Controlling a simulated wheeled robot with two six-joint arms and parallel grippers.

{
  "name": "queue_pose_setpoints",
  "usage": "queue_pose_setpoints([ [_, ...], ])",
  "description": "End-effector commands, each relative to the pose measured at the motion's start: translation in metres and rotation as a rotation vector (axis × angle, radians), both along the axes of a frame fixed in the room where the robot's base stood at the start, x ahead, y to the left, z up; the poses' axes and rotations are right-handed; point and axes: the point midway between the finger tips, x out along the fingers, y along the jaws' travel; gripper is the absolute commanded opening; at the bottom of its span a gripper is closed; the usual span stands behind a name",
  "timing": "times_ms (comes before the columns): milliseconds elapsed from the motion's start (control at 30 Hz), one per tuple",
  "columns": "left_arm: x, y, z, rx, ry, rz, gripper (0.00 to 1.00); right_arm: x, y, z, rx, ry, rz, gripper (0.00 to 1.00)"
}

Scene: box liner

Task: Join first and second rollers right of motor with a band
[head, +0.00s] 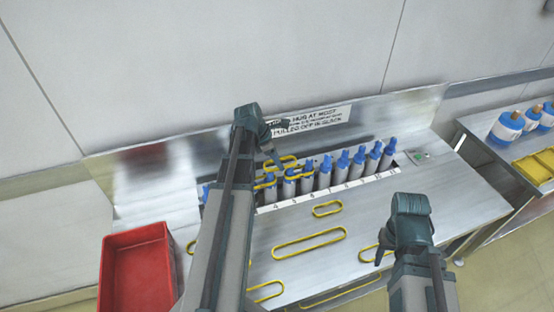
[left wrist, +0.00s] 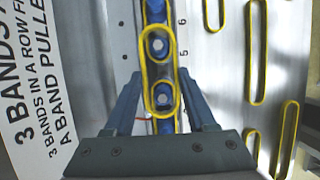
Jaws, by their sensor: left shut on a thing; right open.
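My left gripper (head: 272,160) is shut on a yellow band (left wrist: 146,70) over the roller row. In the left wrist view (left wrist: 160,85) the band's outline encloses two blue roller hubs; I cannot tell whether it is seated on them. The grey rollers (head: 324,178) with blue hubs stand in a row in a slot of the metal bench, partly hidden by my left arm. More yellow shows around hubs below the held band. I cannot make out the motor. My right gripper (head: 381,252) is open and empty above the bench front, near a loose band (head: 368,256).
Loose yellow bands lie on the bench, including a short one (head: 327,208) and a long one (head: 309,242). A red tray (head: 137,272) is at the left. A lettered sign (head: 318,120) stands behind the rollers. A side table at right holds blue-labelled containers (head: 507,127).

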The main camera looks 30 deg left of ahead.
Motion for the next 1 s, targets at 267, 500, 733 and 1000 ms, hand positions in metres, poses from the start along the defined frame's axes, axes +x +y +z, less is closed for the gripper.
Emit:
queue_pose_setpoints([
  [267, 0.000, 0.000, -0.022, 0.000, 0.000, 0.000, 0.04, 0.000, 0.000, -0.022, 0.000, 0.000, 0.000, 0.50],
  [500, 0.000, 0.000, -0.037, 0.000, 0.000, 0.000, 0.04, 0.000, 0.000, -0.038, 0.000, 0.000, 0.000, 0.50],
  [733, 0.000, 0.000, -0.043, 0.000, 0.000, 0.000, 0.04, 0.000, 0.000, -0.043, 0.000, 0.000, 0.000, 0.50],
  [1000, 0.000, 0.000, -0.043, 0.000, 0.000, 0.000, 0.58, 0.000, 0.000, -0.043, 0.000, 0.000, 0.000, 0.50],
])
